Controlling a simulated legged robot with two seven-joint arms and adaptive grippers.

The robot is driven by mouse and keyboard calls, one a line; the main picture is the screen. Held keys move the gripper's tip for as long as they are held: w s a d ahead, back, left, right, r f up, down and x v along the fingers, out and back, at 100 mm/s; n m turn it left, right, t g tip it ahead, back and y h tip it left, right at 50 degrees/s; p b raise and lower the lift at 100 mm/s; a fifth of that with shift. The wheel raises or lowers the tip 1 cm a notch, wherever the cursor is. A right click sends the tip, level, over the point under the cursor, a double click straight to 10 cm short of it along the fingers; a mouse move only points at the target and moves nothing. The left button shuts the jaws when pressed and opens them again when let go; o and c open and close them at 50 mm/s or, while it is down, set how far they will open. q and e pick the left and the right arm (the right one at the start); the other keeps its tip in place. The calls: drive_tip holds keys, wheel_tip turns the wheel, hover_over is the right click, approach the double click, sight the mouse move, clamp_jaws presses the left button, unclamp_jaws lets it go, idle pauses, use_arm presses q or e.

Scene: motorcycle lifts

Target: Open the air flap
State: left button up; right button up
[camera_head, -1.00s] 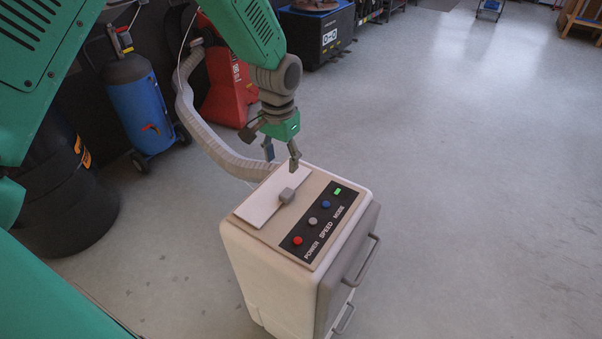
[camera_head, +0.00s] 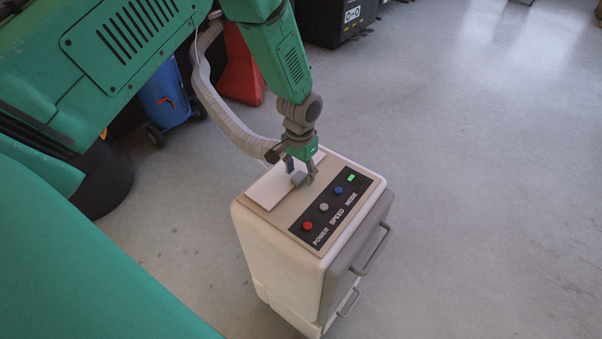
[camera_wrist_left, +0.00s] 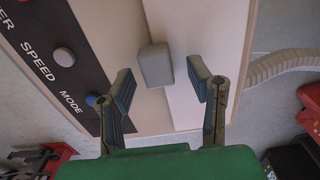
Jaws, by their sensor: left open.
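The air flap (camera_head: 274,188) is a flat white panel on top of a beige box-shaped machine (camera_head: 283,248). A grey knob (camera_head: 298,179) stands at the flap's edge. My left gripper (camera_head: 301,181) is open at the knob, with its fingers pointing down. In the left wrist view, the knob (camera_wrist_left: 155,65) shows just beyond and between the two open fingertips (camera_wrist_left: 162,82), not gripped. The white flap (camera_wrist_left: 190,60) lies under the right-hand finger there. My right gripper is not in view.
A black control panel (camera_head: 334,211) with red, grey and blue buttons and a green light sits beside the flap. Handles (camera_head: 371,253) stick out from the machine's side. A grey hose (camera_head: 228,122) runs behind it. Floor at right is clear.

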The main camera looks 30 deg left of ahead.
use_arm(q)
drive_tip(key=shift+a+f, duration=0.1)
drive_tip(key=shift+f, duration=0.45)
drive_tip(key=shift+d+r, duration=0.1)
drive_tip(key=shift+d, duration=0.1)
drive_tip(key=shift+c, duration=0.5)
drive_tip(key=shift+d, duration=0.1)
clamp_jaws()
